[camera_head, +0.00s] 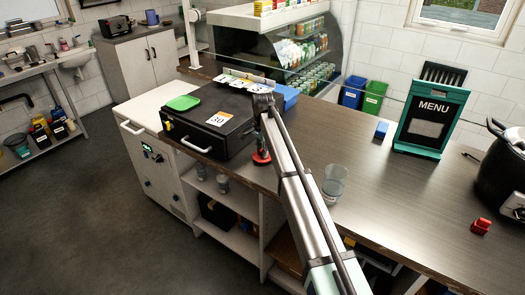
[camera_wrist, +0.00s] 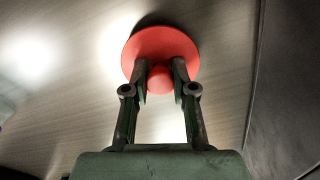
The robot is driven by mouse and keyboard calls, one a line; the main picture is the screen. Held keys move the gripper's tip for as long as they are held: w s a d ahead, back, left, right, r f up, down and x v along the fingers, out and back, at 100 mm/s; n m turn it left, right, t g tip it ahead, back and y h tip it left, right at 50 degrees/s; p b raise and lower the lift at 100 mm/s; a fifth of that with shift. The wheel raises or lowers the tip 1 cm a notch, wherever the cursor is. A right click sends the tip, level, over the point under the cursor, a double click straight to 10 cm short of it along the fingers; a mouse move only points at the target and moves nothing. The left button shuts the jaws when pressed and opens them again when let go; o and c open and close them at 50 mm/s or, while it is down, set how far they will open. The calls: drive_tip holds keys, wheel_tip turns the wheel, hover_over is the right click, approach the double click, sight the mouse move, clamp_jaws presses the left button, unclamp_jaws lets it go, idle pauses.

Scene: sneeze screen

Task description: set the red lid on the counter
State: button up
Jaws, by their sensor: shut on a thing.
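The red lid (camera_wrist: 160,42) is a round disc with a red knob. My gripper (camera_wrist: 161,78) is shut on the knob in the wrist view. In the head view the lid (camera_head: 261,157) shows as a small red shape beside the black cash drawer, near the counter's front edge. The arm hides part of the lid and most of the gripper there. The counter (camera_head: 365,200) has a dark wood top. I cannot tell whether the lid touches it or hangs just above it.
A clear cup (camera_head: 334,185) stands right of my arm. A menu board (camera_head: 430,120), a blue block (camera_head: 381,130) and a black pot (camera_head: 502,170) stand further right.

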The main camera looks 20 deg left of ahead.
drive_tip(key=shift+f, duration=0.25)
drive_tip(key=shift+f, duration=0.15)
drive_tip(key=o, duration=0.9)
drive_tip(key=shift+o, duration=0.2)
wheel_tip(320, 180, up, 12)
drive_tip(key=b, duration=0.3)
